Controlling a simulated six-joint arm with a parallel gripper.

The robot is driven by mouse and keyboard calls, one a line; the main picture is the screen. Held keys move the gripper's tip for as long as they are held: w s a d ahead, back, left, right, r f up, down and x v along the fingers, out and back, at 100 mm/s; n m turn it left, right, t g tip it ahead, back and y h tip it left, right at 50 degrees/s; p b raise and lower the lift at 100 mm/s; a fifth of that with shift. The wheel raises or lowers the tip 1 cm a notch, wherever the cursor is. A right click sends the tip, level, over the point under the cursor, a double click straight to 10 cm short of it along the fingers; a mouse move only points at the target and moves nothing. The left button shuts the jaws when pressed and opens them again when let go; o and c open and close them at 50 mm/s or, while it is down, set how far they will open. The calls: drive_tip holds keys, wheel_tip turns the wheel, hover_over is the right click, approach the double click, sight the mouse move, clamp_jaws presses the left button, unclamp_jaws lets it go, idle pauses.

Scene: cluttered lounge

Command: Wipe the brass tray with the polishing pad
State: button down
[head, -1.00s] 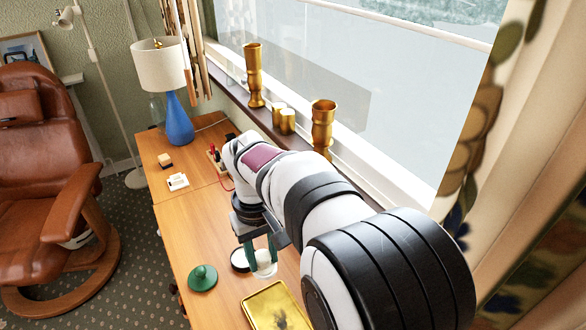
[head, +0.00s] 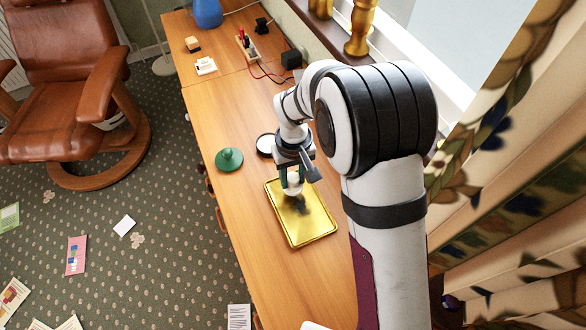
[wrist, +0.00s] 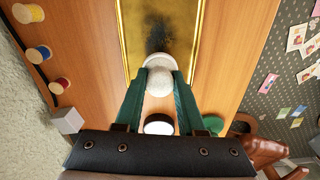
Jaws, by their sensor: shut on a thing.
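The brass tray (head: 318,229) is a shiny gold rectangle lying flat on the wooden desk, with a dark smudge (head: 301,206) on its surface. In the wrist view the tray (wrist: 134,25) runs away from me and the smudge (wrist: 176,38) lies just beyond the pad. My gripper (head: 292,184) points down at the tray's far end in the head view. Its green fingers are shut on the white, round-knobbed polishing pad (wrist: 159,81). The pad (head: 294,186) is at that end of the tray; I cannot tell whether it touches the surface.
Several thread spools (wrist: 38,54) and a pale block (wrist: 66,121) show in the wrist view. The desk left of the tray is clear.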

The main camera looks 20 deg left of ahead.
wheel_tip(320, 180, down, 2)
drive_tip(key=shift+f, duration=0.15)
drive_tip(key=shift+s+d+r, duration=0.45)
drive_tip(key=shift+s+d, duration=2.25)
drive_tip(key=shift+w+a, duration=2.7)
drive_tip(key=shift+f, duration=0.35)
drive_tip(key=shift+r, duration=3.6)
drive_tip(key=shift+f, duration=0.1)
